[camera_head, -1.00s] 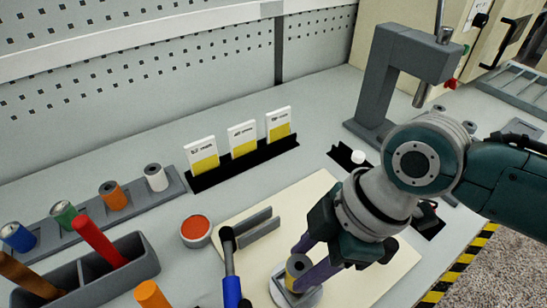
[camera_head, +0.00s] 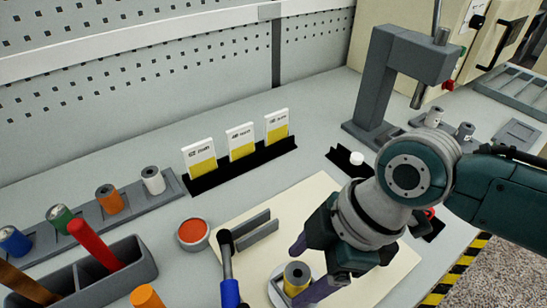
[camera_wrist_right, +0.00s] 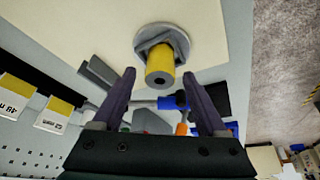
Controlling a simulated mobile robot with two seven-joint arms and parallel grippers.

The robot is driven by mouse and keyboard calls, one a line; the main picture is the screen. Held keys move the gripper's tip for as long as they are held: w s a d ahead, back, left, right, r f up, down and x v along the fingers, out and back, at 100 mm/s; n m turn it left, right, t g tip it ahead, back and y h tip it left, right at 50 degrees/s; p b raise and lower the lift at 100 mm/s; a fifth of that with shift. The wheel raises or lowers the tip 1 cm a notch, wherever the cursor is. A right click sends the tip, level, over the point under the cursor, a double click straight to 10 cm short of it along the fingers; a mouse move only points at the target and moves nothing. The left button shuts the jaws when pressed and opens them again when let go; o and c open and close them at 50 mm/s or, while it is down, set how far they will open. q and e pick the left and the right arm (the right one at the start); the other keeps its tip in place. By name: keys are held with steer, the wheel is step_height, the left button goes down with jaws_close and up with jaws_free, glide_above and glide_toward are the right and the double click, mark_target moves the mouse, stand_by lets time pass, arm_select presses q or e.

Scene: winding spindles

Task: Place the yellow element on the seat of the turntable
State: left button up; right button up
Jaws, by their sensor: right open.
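The yellow element (camera_head: 296,279), a short cylinder with a dark hole in its top, stands upright on the turntable (camera_head: 276,291). In the right wrist view the yellow element (camera_wrist_right: 160,66) sits in the grey angular seat (camera_wrist_right: 158,43) on the round turntable plate (camera_wrist_right: 181,38). My right gripper (camera_head: 309,268) is open, its purple fingers spread and clear of the element. In the right wrist view the gripper (camera_wrist_right: 159,77) holds nothing, and the element shows between and beyond its fingertips. Part of the turntable is hidden by the right gripper in the head view. My left gripper is not in view.
A grey upright block (camera_head: 255,229) and a blue-handled tool (camera_head: 229,275) are left of the turntable. A grey press (camera_head: 376,85) stands at the back right.

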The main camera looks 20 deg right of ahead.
steer(key=shift+r, duration=0.35)
steer(key=p+v, duration=0.2)
steer(key=v, duration=0.9)
steer(key=s+a+m+t, duration=0.1)
steer(key=s+a+m, duration=0.2)
steer(key=s+m, duration=0.15)
steer(key=s+d+r+m+t+h, duration=0.1)
steer(key=s+d+m+h, duration=0.3)
steer(key=m, duration=0.5)
steer(key=s+d, duration=0.2)
steer(key=d, duration=0.1)
steer(key=shift+s+d+r+t, duration=0.2)
steer(key=shift+s+d+t, duration=0.1)
steer(key=shift+s+d, duration=0.1)
